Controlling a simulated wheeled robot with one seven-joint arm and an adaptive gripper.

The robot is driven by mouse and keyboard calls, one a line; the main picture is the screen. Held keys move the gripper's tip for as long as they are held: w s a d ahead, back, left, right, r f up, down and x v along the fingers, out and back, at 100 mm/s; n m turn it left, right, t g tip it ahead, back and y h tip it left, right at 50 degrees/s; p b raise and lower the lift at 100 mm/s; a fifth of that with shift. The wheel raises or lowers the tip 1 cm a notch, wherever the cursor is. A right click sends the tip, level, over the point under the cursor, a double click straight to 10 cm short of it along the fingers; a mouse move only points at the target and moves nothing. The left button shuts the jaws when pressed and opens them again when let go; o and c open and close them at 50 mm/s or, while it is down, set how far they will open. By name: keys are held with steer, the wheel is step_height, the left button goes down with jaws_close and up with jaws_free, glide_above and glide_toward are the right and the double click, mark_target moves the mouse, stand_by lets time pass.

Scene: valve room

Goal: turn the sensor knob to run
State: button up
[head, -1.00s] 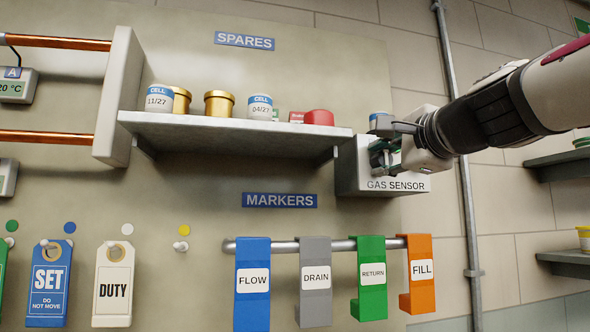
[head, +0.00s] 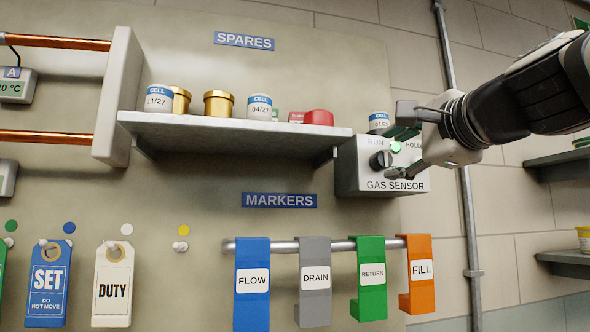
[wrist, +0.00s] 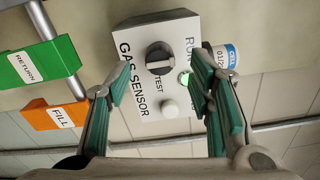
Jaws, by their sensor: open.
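The gas sensor (head: 352,175) is a pale grey box at the right end of the shelf. Its dark round knob (head: 380,160) is on the front, with RUN above it and HOLD at upper right. In the wrist view the knob (wrist: 160,57) shows a light bar lying across the picture, with TEST printed below it; which end points is unclear. A green lamp (wrist: 183,78) is lit and a white button (wrist: 169,108) is beside it. My gripper (head: 394,155) is open and empty, just right of the knob. Its fingers (wrist: 161,62) frame the knob without visible contact.
The shelf (head: 230,127) to the left holds cans and a red item (head: 319,118). Coloured tags hang on a rail (head: 285,247) below. A vertical pipe (head: 455,130) runs behind my gripper.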

steer(key=s+d, duration=0.1)
steer(key=s, duration=0.6)
steer(key=shift+s+d, duration=0.15)
steer(key=shift+d, duration=0.05)
steer(key=shift+f, duration=0.15)
steer(key=s+a+f+n+g+p, duration=0.1)
steer(key=s+a+f+n+g, duration=0.2)
steer(key=f, duration=0.7)
steer(key=s+a+f+n+g+p, duration=0.1)
steer(key=f+n+g, duration=0.4)
steer(key=f, duration=0.5)
steer(key=s+d+f+n+g+h, duration=0.1)
steer(key=s+f+n, duration=0.4)
steer(key=f, duration=0.5)
steer(key=s+d+f+n+g+h+p, duration=0.1)
steer(key=s+f+n+g, duration=0.3)
steer(key=s+f, duration=0.4)
step_height(320, 180, down, 2)
steer(key=shift+d+f+n+h, duration=0.1)
steer(key=shift+d+n+h, duration=0.2)
steer(key=shift+n+h, duration=0.3)
